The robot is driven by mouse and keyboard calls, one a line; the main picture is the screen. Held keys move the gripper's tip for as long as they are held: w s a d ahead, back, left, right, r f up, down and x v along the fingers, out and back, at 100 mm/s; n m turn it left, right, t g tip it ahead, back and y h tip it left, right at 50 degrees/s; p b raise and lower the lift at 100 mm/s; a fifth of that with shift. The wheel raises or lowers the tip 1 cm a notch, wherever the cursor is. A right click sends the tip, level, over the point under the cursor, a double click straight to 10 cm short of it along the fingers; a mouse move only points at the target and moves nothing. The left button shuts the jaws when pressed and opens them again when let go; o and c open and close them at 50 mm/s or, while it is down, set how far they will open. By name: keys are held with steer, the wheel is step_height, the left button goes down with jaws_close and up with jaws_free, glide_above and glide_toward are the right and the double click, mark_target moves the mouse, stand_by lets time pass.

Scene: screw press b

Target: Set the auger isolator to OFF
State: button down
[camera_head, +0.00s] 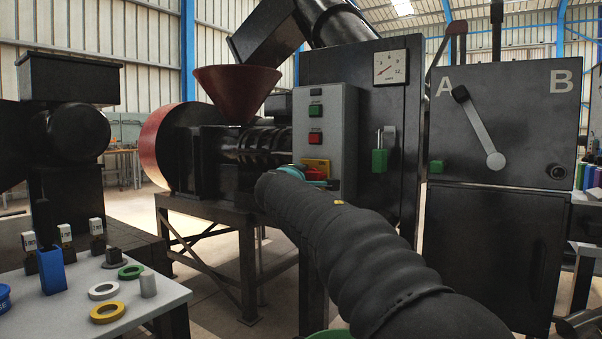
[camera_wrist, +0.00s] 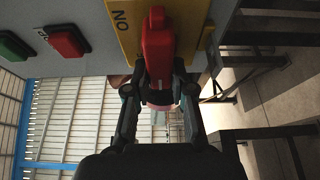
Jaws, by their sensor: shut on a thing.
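The auger isolator is a red handle (camera_wrist: 158,45) on a yellow plate (camera_wrist: 128,30) low on a grey control box. The plate carries an "ON" marking, seen rotated in the wrist view. In the head view the yellow plate (camera_head: 317,164) and red handle (camera_head: 316,174) show just beyond the end of my arm. My gripper (camera_wrist: 160,90) is shut on the red handle, with one finger on each side of it. The handle stands along the vertical of the wrist picture. Its exact switch position cannot be told, and no OFF marking is readable.
The grey control box (camera_head: 341,135) has a green button (camera_head: 315,110) and a red button (camera_head: 315,138) above the isolator. A green padlock (camera_head: 380,160) hangs to the right. A table (camera_head: 60,310) with rings and small parts stands at lower left.

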stand_by(0.3)
steer(key=c, duration=1)
jaws_free()
steer(key=s+a, duration=0.2)
steer(key=s, duration=0.9)
steer(key=shift+s+a, duration=0.15)
steer(key=shift+s, duration=0.25)
